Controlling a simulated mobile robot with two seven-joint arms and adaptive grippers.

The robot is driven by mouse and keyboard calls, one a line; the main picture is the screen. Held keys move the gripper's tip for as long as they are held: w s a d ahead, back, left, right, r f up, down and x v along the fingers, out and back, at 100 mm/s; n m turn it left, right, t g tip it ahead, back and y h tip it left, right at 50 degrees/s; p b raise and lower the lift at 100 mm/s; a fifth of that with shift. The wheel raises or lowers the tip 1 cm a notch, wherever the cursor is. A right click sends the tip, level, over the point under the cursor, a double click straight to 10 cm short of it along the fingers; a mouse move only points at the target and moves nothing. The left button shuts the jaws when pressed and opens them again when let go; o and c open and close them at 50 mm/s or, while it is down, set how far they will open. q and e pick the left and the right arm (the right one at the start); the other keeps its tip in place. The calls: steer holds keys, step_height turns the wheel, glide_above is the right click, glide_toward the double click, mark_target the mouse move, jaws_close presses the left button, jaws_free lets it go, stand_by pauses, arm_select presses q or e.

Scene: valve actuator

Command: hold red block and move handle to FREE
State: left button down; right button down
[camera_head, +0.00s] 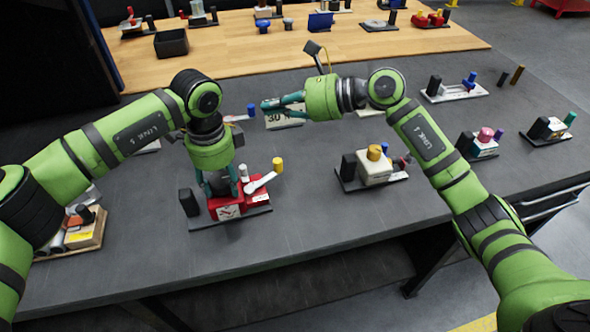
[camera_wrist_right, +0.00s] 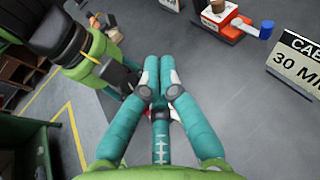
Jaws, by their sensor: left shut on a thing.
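The red block (camera_head: 228,211) sits on a dark base plate at the middle left of the grey table in the head view, with a white label on its front. My left gripper (camera_head: 221,192) comes down from above and is shut on it. The white handle (camera_head: 261,182) slants up to the right from the block's top and ends in a yellow knob (camera_head: 278,164). The handle's label is too small to read. My right gripper (camera_head: 266,104) is above the table behind the block, pointing left, away from the handle. In the right wrist view its teal fingers (camera_wrist_right: 160,88) are together, with nothing visible between them.
A black post (camera_head: 188,203) stands left of the red block. A beige block device (camera_head: 373,168) is to the right. A sign reading "30" (camera_head: 284,119) stands below my right gripper. A small tray of parts (camera_head: 85,228) is at the left. Table space right of the yellow knob is clear.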

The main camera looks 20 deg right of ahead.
arm_select(q)
steer(key=shift+f, duration=0.1)
arm_select(e)
steer(key=s+d+f+m+t+h, duration=0.1)
steer(key=s+d+f, duration=0.3)
steer(key=s+d+f+m+t, duration=0.1)
steer(key=s+d+f+m, duration=0.1)
steer(key=s+d+f, duration=0.2)
steer(key=s+d+f+m+t+h, duration=0.1)
steer(key=s+d+f+m+t, duration=0.1)
steer(key=s+d+f, duration=0.2)
steer(key=shift+s+h, duration=0.3)
steer(key=shift+s, duration=0.9)
steer(key=x, duration=0.8)
steer(key=r+x, duration=0.1)
steer(key=x, duration=0.3)
steer(key=shift+w+a+f, duration=0.1)
steer(key=shift+w+a, duration=0.15)
steer(key=shift+w, duration=0.15)
steer(key=shift+w+a, duration=0.35)
steer(key=shift+w+a, duration=0.35)
steer(key=shift+w, duration=0.4)
arm_select(q)
steer(key=shift+s, duration=0.1)
arm_select(e)
steer(key=shift+s, duration=0.1)
